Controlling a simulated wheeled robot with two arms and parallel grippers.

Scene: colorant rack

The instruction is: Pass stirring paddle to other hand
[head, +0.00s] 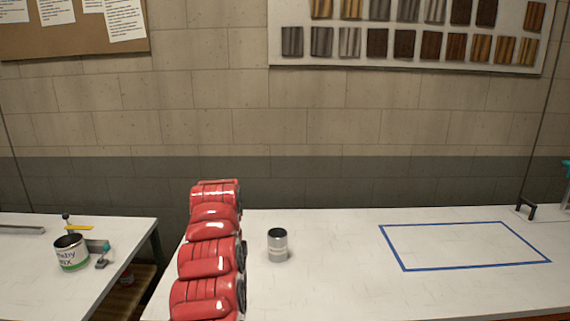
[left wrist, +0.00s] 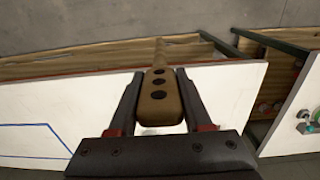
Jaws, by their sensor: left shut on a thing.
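The stirring paddle (left wrist: 158,100) shows in the left wrist view as a wooden piece with dark round holes. My left gripper (left wrist: 157,80) is shut on it, with one finger on each side. The paddle points away from the gripper, and its far end is narrow and hard to make out. In the head view neither the paddle nor my left gripper shows; only a red arm of mine rises at the left of the middle. My right gripper is in neither view.
A small metal can (head: 278,245) stands on the white worktop (head: 330,285). A blue outlined rectangle (head: 400,267) lies to its right, with free room inside. A labelled can (head: 72,255) stands on the left table (head: 35,285). A gap separates the tables.

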